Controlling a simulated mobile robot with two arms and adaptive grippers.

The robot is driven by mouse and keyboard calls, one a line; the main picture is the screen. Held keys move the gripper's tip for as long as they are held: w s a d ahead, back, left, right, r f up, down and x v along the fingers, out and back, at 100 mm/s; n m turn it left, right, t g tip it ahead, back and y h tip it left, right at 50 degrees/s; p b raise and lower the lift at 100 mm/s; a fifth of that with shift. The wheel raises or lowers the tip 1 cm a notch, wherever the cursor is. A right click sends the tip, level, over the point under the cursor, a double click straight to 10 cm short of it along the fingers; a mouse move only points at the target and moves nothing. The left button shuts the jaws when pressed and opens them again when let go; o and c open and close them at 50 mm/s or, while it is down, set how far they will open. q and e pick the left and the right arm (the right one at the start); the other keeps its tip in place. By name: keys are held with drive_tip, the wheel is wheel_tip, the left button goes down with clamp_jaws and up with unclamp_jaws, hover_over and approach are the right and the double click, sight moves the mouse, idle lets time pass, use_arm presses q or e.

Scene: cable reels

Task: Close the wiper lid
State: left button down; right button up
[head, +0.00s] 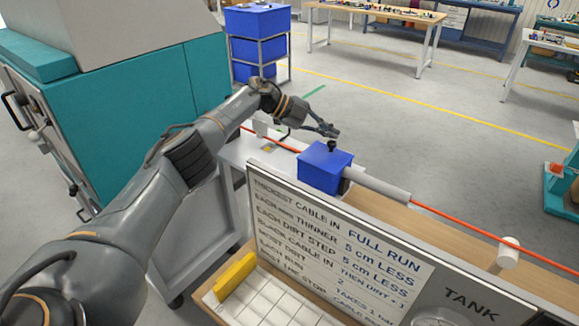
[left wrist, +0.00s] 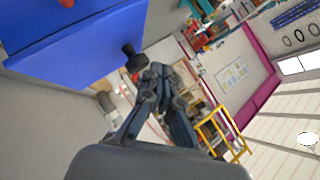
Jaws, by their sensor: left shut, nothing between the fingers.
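The wiper is a blue box (head: 325,170) on the bench, with a black knob (head: 331,147) on its top. Its top looks flat and in place in the head view, but I cannot tell whether the lid is fully seated. My left gripper (head: 329,130) is shut and empty, just above and behind the knob. In the left wrist view the blue box (left wrist: 75,45) fills the upper left, and the black knob (left wrist: 133,57) sticks out close to the shut fingertips (left wrist: 160,72). I cannot tell whether they touch. My right gripper is not in view.
An orange cable (head: 450,218) runs along the bench through a pale tube (head: 375,185) beside the box and a white roller (head: 509,252). A sign board (head: 330,235) stands in front. A teal machine (head: 150,95) stands at the left.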

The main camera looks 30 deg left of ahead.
use_arm(q)
drive_tip(key=v, duration=1.2)
